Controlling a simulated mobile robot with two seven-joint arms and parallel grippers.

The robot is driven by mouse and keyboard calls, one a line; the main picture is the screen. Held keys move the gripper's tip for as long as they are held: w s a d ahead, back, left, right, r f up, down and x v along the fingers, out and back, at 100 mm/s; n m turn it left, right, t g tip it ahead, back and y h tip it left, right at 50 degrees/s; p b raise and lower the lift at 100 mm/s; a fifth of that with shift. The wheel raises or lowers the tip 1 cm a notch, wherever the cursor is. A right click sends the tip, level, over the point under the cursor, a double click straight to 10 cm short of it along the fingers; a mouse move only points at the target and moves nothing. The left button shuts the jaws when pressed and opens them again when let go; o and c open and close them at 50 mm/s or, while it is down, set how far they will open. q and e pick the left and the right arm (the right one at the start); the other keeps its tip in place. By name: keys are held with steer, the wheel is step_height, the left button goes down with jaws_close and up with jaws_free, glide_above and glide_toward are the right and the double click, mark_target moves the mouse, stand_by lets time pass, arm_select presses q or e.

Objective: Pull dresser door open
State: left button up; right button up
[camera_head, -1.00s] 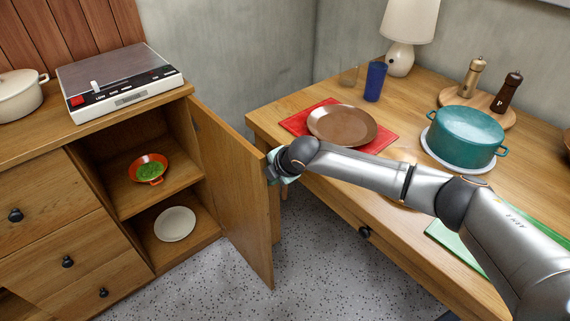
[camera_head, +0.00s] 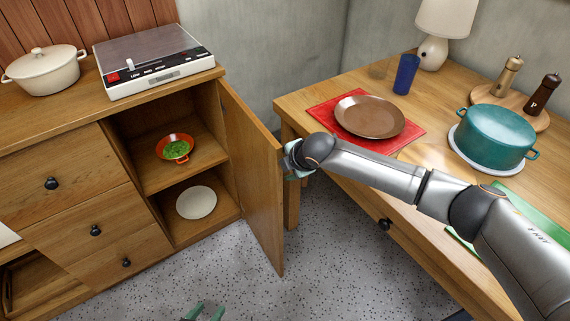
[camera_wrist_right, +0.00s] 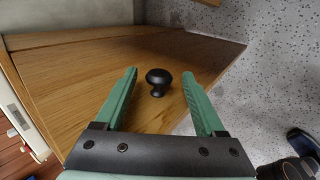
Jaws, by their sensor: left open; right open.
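The wooden dresser door (camera_head: 252,165) stands swung well outward, with the compartment behind it exposed. Its round black knob (camera_wrist_right: 158,82) shows in the right wrist view. My right gripper (camera_wrist_right: 159,73) is open, with its green fingers on either side of the knob; I cannot tell whether they touch it. In the head view my right arm comes in from the right to the door's outer side, and the wrist hides most of that gripper. My left gripper (camera_head: 205,312) is open and empty, its tips low over the floor at the bottom edge.
An orange bowl (camera_head: 175,149) and a white plate (camera_head: 197,203) sit on the dresser's shelves. A wooden table (camera_head: 345,180) stands right of the door. Speckled floor lies clear in front.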

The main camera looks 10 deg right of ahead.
steer(key=shift+r, duration=0.1)
steer(key=p+v, duration=0.3)
steer(key=v, duration=0.9)
steer(key=shift+s+d+r, duration=0.1)
steer(key=shift+s, duration=0.05)
